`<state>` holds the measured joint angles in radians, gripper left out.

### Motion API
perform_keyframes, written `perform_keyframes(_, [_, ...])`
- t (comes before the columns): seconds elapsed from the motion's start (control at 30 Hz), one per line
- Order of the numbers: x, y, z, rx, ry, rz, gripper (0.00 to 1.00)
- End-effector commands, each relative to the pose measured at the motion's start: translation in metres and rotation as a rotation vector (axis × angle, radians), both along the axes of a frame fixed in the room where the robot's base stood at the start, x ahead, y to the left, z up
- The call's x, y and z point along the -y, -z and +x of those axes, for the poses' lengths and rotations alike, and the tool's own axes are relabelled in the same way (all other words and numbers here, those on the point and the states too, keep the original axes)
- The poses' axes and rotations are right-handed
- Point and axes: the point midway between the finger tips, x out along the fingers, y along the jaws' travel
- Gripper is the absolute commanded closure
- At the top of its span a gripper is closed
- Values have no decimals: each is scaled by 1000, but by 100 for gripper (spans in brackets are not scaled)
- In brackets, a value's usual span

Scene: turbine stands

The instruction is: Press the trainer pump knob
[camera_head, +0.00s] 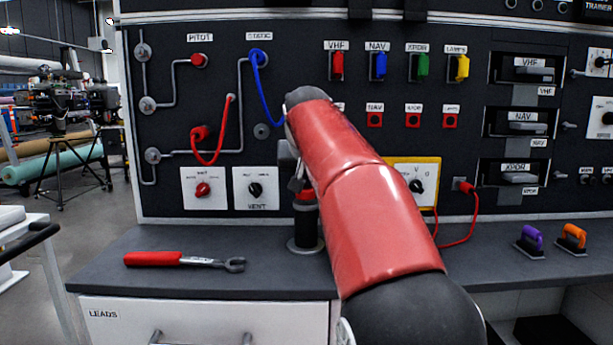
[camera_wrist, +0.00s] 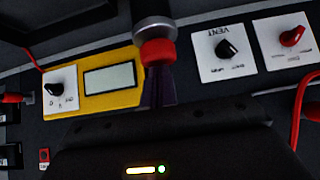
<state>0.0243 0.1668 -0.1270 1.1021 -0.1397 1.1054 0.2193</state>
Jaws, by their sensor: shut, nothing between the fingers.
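The trainer pump (camera_head: 305,228) is an upright dark cylinder with a round base on the bench, partly behind my arm. Its red knob (camera_head: 305,196) is on top. In the wrist view, which is upside down, the red knob (camera_wrist: 157,52) sits at the end of the grey pump body (camera_wrist: 153,22). My gripper (camera_head: 297,184) points down just above the knob, partly hidden by my red arm. Its dark fingers (camera_wrist: 157,82) are shut, empty and in line with the knob. I cannot tell whether they touch it.
Behind the pump stands a black panel with a vent dial (camera_head: 255,188), a red dial (camera_head: 203,189) and a yellow meter (camera_head: 430,172). A red-handled wrench (camera_head: 180,260) lies on the bench at left. Purple (camera_head: 530,240) and orange (camera_head: 572,238) handled pieces stand at right.

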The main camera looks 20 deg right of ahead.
Motion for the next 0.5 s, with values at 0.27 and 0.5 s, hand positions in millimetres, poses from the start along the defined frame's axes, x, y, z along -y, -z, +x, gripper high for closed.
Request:
perform_keyframes(0.27, [4,-48,-2,3,0,-1,100])
perform_keyframes(0.5, [-11,-82,-41,11,-1,-2,100])
